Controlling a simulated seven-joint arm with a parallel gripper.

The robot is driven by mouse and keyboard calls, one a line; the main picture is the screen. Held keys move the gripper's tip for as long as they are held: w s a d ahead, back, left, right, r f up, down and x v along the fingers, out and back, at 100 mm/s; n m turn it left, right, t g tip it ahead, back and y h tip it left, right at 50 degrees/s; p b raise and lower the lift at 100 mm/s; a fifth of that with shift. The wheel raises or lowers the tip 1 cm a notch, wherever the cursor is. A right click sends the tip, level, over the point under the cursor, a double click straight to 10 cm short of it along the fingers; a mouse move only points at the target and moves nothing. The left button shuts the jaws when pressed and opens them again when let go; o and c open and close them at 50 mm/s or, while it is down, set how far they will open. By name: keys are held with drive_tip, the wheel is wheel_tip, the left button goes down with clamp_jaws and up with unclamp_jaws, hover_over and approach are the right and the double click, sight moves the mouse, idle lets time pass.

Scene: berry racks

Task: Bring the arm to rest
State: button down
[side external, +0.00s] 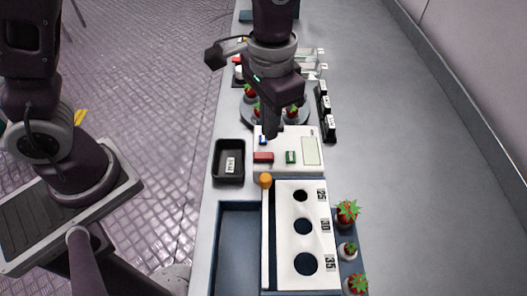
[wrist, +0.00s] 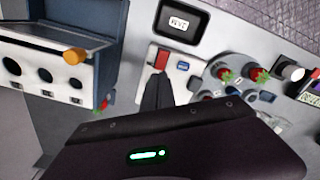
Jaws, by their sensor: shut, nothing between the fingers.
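My gripper (side external: 270,128) hangs above the white device (side external: 288,168) that bears red, green and blue parts. In the wrist view the dark fingers of my gripper (wrist: 157,92) are together, with nothing between them. They point at the device near its red block (wrist: 161,60). In the side view the red block (side external: 263,157) lies just below the fingertips. I cannot tell whether the fingertips touch the device.
A black tray (side external: 228,176) stands left of the device. A white board with holes (side external: 288,205) and a blue bin (side external: 238,207) lie in front. Strawberries (side external: 347,213) stand along the right edge; others sit on a round plate (side external: 246,113) behind. The grey surface at right is clear.

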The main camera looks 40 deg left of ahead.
drive_tip(key=shift+r, duration=0.6)
drive_tip(key=s+a+r+n+t, duration=0.1)
drive_tip(key=s+a+r+t, duration=0.1)
drive_tip(key=s+a+r, duration=0.4)
drive_tip(key=s+a+r+n+t, duration=0.2)
drive_tip(key=s+a+r+t, duration=0.1)
drive_tip(key=s+a+r, duration=0.2)
drive_tip(key=s+a, duration=0.2)
drive_tip(key=s, duration=0.2)
drive_tip(key=shift+r+t, duration=0.3)
drive_tip(key=shift+r, duration=0.05)
drive_tip(key=shift+s, duration=0.1)
drive_tip(key=w+d+f+n+g, duration=0.2)
drive_tip(key=w+d+n, duration=0.2)
drive_tip(key=w, duration=0.3)
drive_tip(key=w+d+f+n+g, duration=0.2)
drive_tip(key=w+d+n+g, duration=0.1)
drive_tip(key=w+d+n, duration=0.2)
drive_tip(key=shift+w+d+f+g, duration=0.3)
drive_tip(key=shift+w+d, duration=0.55)
drive_tip(key=shift+d, duration=0.35)
